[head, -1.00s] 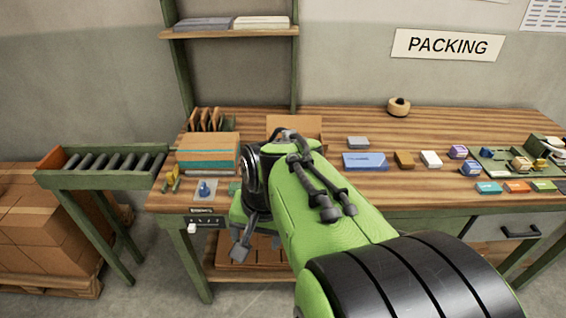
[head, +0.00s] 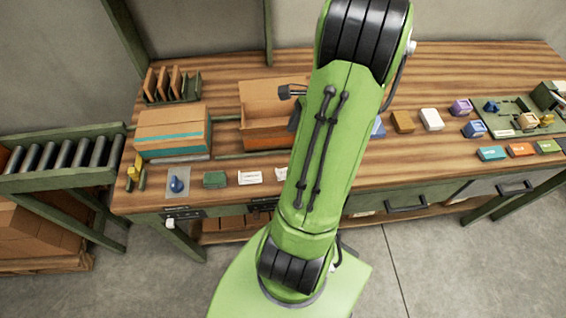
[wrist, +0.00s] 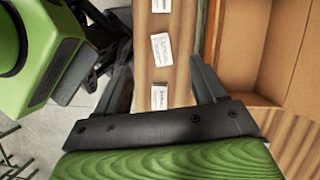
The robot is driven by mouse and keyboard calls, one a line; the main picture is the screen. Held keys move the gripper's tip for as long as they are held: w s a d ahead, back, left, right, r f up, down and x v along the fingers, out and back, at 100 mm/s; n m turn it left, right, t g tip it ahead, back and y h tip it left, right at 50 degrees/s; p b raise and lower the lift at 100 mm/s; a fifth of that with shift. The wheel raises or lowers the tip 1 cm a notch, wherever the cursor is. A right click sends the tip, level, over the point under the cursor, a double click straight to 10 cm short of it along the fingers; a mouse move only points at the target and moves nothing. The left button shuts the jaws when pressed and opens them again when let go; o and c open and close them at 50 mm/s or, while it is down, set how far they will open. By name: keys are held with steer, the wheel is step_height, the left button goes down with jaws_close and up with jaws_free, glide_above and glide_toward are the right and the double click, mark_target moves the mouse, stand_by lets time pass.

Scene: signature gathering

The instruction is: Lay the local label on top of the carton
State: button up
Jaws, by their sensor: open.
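Two white labels, one at left (head: 250,177) and one partly covered by my arm (head: 281,174), lie near the bench's front edge. The wrist view shows three labels in a row: an upper one (wrist: 161,5), a middle one (wrist: 161,48) and a lower one (wrist: 159,97). Their print is too small to tell which is local. A closed carton with a teal stripe (head: 172,133) stands at the left; an open carton (head: 268,136) stands right of it and fills the wrist view's right side (wrist: 285,50). My gripper (wrist: 163,85) is open and empty, above the bench beside the open carton.
A blue-handled stamp on a pad (head: 177,185) and a green block (head: 215,179) lie left of the labels. A roller conveyor (head: 60,155) adjoins the bench's left end. Several small boxes and a green tray (head: 505,112) occupy the right side.

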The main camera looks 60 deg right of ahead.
mark_target(275, 177)
steer(key=b+x, duration=0.3)
steer(key=x, duration=1.2)
steer(key=shift+s+f, duration=0.1)
steer(key=shift+s, duration=0.05)
steer(key=c, duration=1.2)
step_height(275, 177, up, 10)
steer(key=p, duration=0.2)
